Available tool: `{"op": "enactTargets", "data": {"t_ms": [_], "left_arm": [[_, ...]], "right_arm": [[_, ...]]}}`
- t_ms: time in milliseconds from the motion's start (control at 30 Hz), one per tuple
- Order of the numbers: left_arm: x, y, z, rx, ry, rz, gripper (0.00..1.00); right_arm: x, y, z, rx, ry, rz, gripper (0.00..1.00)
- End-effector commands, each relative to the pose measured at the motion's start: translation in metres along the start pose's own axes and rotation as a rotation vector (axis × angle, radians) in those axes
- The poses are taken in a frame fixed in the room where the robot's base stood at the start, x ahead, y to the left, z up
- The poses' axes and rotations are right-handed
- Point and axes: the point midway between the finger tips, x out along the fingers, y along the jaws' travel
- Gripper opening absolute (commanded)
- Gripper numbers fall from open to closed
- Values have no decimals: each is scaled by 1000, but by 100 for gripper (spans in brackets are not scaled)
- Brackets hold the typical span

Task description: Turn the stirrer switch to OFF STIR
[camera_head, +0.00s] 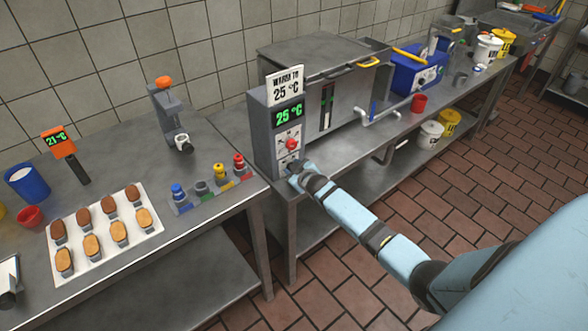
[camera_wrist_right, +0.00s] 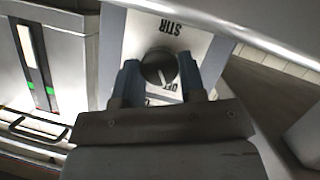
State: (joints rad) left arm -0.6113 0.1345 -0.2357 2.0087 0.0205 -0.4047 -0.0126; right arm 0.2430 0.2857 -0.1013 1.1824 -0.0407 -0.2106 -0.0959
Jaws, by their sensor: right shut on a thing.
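The grey control box (camera_head: 263,137) has a red knob (camera_head: 292,144) on its front, below a green display reading 25 °C. My right gripper (camera_head: 297,168) is at the lower front of this box. In the right wrist view, the round dark stirrer switch (camera_wrist_right: 158,68) sits between the two fingers of my right gripper (camera_wrist_right: 160,82), which is shut on it. The switch plate (camera_wrist_right: 195,43) shows STIR and a partly covered OFF, both upside down in this view. The switch's pale mark points toward the OFF lettering. My left gripper is not in view.
A sign (camera_head: 286,84) reading WARM TO 25 °C stands on the box. A large steel tank (camera_head: 315,60) is behind it. A red cup (camera_head: 419,103) and a blue unit (camera_head: 410,75) stand to the right.

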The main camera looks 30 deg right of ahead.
Motion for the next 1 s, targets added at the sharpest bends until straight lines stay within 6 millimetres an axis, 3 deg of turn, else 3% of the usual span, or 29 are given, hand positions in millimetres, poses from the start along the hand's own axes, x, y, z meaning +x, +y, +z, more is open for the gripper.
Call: {"op": "enactTargets", "data": {"t_ms": [100, 133, 200, 233, 633, 1000], "left_arm": [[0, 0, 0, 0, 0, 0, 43], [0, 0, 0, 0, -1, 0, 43], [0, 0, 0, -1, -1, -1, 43], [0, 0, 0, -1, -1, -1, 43], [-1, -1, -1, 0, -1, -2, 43], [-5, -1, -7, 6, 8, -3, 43]], "right_arm": [[0, 0, 0, -2, 1, 0, 14], [0, 0, -1, -2, 1, 0, 44], [0, 0, 0, -1, 1, 0, 60], [0, 0, 0, -1, 1, 0, 63], [-10, 0, 0, 0, -1, -1, 63], [-89, 0, 0, -1, 0, -1, 63]]}}
